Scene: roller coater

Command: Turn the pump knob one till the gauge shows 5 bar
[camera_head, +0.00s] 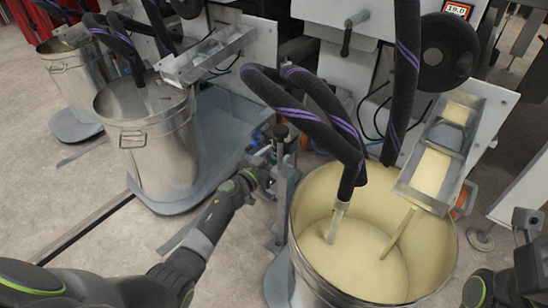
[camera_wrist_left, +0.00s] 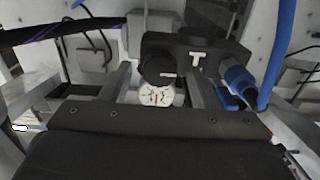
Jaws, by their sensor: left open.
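In the left wrist view a round black knob (camera_wrist_left: 158,70) with a short pale mark sits on a black pump block (camera_wrist_left: 205,50). The small white gauge (camera_wrist_left: 157,96) is just below the knob; it has a red mark near its middle, but its numbers are too small to read. My left gripper (camera_wrist_left: 158,84) is open, with one finger on each side of the knob and gauge; whether either finger touches the knob I cannot tell. In the head view my left gripper (camera_head: 268,172) is beside a grey upright post, and the knob and gauge cannot be made out. My right gripper is not visible.
A large drum of cream liquid (camera_head: 305,255) with black hoses stands right of my left gripper. A steel drum (camera_head: 160,150) stands to its left. A blue hose and fitting (camera_wrist_left: 238,80) are close to the right finger. A metal trough (camera_head: 447,150) overhangs the cream drum.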

